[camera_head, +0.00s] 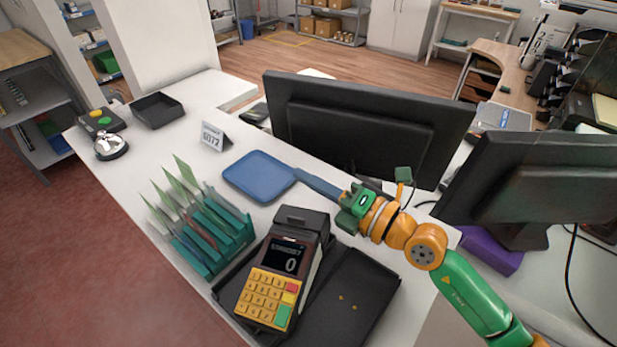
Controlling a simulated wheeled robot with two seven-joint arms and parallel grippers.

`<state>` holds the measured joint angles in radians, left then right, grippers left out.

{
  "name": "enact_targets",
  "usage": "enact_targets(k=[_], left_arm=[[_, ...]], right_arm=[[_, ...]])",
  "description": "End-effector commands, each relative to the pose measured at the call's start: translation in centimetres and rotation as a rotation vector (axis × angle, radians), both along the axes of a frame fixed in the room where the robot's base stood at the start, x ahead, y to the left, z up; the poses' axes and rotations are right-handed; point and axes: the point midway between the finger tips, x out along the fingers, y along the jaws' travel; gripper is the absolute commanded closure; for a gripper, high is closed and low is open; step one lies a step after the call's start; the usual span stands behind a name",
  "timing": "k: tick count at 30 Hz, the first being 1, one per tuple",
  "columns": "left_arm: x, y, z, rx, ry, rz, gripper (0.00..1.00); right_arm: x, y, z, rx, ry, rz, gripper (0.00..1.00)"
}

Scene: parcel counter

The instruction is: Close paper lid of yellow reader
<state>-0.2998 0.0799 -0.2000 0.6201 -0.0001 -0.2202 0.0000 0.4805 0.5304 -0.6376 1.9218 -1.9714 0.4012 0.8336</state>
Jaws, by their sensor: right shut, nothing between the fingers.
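The yellow reader (267,289) is a dark card terminal with a yellow keypad and a lit screen showing 0. It stands on a black tray (365,303) at the front of the counter. Its dark paper lid (302,219) is at the far end, behind the screen, and looks raised; its exact angle is hard to tell. My right gripper (303,178) is shut and empty. Its slim blue-grey fingers point left, beyond the reader, with their tips at the right edge of a blue dish in the picture. It is apart from the lid. My left gripper is not in view.
The blue dish (246,184) lies behind a teal rack (217,244) of cards, left of the reader. Two monitors (366,117) stand behind my right arm. A number sign (213,136), bell (110,148) and black bin (157,111) are farther left, with bare counter between.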

Motion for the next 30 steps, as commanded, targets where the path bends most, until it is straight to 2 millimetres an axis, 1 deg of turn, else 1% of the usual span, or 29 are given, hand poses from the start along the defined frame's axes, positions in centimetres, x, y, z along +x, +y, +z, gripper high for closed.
enact_targets(k=[21, 23, 24, 25, 30], left_arm=[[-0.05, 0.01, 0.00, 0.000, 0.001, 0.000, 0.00], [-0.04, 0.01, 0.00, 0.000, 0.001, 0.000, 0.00], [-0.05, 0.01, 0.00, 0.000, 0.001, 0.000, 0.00], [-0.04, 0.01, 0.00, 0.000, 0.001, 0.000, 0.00], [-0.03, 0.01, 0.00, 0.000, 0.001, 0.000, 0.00]], right_arm=[[0.00, 0.00, 0.00, 0.000, 0.000, 0.000, 1.00], [0.00, 0.00, 0.01, 0.000, 0.000, 0.000, 0.84], [0.00, 0.00, 0.00, 0.000, 0.000, 0.000, 0.73], [0.00, 0.00, 0.00, 0.000, 0.000, 0.000, 0.65], [0.00, 0.00, 0.00, 0.000, 0.000, 0.000, 0.65]])
